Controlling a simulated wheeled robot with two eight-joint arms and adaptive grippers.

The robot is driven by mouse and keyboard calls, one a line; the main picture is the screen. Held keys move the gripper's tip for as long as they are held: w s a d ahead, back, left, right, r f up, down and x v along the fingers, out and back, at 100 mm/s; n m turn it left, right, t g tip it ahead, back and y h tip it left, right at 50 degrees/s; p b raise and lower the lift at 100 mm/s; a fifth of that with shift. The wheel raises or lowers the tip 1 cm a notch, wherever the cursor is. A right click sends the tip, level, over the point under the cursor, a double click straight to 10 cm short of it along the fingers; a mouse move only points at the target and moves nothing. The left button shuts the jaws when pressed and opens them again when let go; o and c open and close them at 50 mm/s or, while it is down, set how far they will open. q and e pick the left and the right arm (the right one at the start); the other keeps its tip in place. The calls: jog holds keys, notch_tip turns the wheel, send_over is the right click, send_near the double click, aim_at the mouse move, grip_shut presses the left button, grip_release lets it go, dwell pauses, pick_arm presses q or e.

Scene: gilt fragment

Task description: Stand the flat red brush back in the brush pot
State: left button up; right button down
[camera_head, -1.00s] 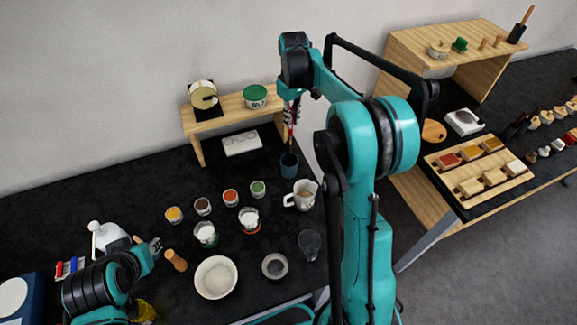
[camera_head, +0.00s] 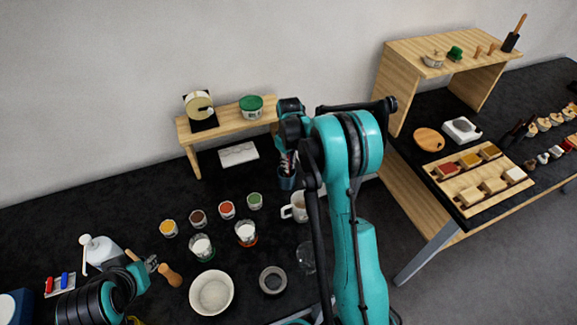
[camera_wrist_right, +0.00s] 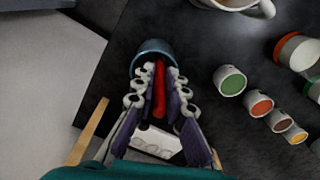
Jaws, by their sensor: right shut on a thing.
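The red brush (camera_wrist_right: 160,90) is held between the fingers of my right gripper (camera_wrist_right: 156,85), which are shut on it. Its far end reaches to the mouth of the blue brush pot (camera_wrist_right: 151,48) in the right wrist view; how deep it sits inside is hidden. In the head view the brush pot (camera_head: 287,183) stands upright on the dark table, with my right gripper (camera_head: 287,163) pointing down just above it and partly covering its rim. My left gripper (camera_head: 152,263) is low at the left, near a wooden handle; its finger opening is unclear.
A white mug (camera_head: 297,208) stands close in front of the pot. A small wooden shelf (camera_head: 228,118) is behind and left, with a white panel (camera_head: 238,154) below it. Several paint cups, two glasses (camera_head: 201,246) and a white bowl (camera_head: 211,292) occupy the table's front.

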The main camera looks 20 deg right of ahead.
jog(key=shift+f, duration=0.2)
jog(key=c, duration=1.6)
grip_release()
jog(key=shift+f, duration=0.1)
jog(key=shift+o, duration=0.2)
